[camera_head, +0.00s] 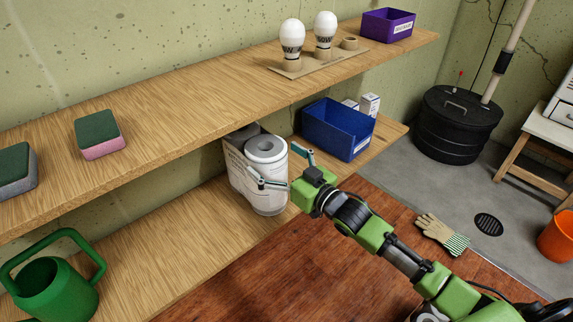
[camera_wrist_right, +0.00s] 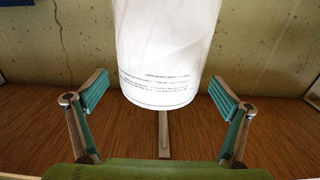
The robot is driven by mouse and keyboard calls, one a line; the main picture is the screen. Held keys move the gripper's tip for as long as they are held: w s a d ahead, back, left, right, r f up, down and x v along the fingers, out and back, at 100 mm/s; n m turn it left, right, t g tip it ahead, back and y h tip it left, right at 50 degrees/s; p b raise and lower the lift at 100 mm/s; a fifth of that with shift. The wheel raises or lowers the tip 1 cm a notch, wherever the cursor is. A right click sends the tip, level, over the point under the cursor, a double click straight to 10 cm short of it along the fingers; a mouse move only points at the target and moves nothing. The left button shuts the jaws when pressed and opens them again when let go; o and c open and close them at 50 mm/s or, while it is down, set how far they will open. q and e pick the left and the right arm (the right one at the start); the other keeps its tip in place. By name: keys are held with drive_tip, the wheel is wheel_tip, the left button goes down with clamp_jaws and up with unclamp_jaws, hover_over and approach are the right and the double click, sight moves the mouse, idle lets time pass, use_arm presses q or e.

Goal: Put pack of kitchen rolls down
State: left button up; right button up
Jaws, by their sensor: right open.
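The pack of kitchen rolls (camera_head: 262,170) stands upright on the lower wooden shelf (camera_head: 165,240), in printed white wrap, with the upper shelf partly over its back. My right gripper (camera_head: 282,170) is in front of the pack with its fingers spread. In the right wrist view the pack (camera_wrist_right: 165,50) is centred beyond and between the open fingers (camera_wrist_right: 160,100), with a visible gap on each side. Its lower edge shows against the wooden shelf surface. My left gripper is not in view.
A blue bin (camera_head: 338,128) and small white boxes (camera_head: 369,104) stand right of the pack on the lower shelf. A green watering can (camera_head: 55,288) is at the left. The upper shelf (camera_head: 190,110) holds sponges (camera_head: 98,134), bulbs (camera_head: 291,38) and a purple box (camera_head: 387,25).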

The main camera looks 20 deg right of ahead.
drive_tip(key=v, duration=0.4)
drive_tip(key=shift+s+p, duration=0.25)
drive_tip(key=shift+p, duration=0.1)
drive_tip(key=shift+s+f, duration=0.1)
drive_tip(key=shift+s, duration=0.1)
drive_tip(key=s+a+f+m+g+h, duration=0.25)
drive_tip(key=s+f+g+h, duration=0.2)
drive_tip(key=s+f, duration=0.7)
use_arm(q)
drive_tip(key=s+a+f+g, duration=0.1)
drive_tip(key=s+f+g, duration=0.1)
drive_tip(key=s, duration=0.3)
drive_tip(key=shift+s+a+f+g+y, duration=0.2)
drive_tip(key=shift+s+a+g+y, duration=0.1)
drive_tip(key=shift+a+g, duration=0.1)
use_arm(e)
drive_tip(key=s+d+f+g+h, duration=0.1)
drive_tip(key=s+f+g, duration=0.1)
drive_tip(key=s, duration=0.7)
drive_tip(key=s+d+f+g+h, duration=0.1)
drive_tip(key=s+f+g, duration=0.1)
drive_tip(key=s+g, duration=0.3)
drive_tip(key=s, duration=0.4)
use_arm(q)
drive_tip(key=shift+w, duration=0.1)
use_arm(e)
drive_tip(key=shift+f, duration=0.2)
